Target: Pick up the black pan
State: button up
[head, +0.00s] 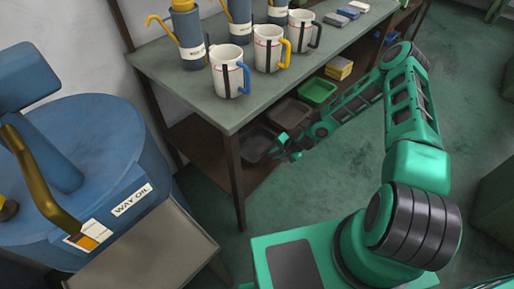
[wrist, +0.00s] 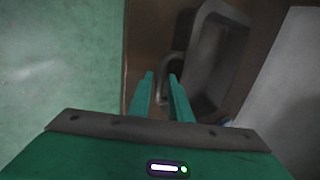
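The black pan (head: 257,145) sits on the lower shelf of the workbench, near its front left end, partly hidden by the table leg. In the wrist view a dark pan with a pale rim (wrist: 208,52) lies just ahead and to the right of the fingertips. A rounded grey part of it, perhaps a handle, shows just beyond and between the fingers. My gripper (head: 287,150) is at the shelf's front edge, right of the black pan.
A brownish pan (head: 291,111) and a green pan (head: 318,91) stand farther along the lower shelf (head: 208,143). The bench top (head: 185,90) above holds mugs and blue oil cans. A blue drum (head: 100,150) stands left. Green floor (head: 345,160) is clear before the bench.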

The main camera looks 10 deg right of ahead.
jog(key=shift+c, duration=0.3)
grip_shut()
dwell(1.1)
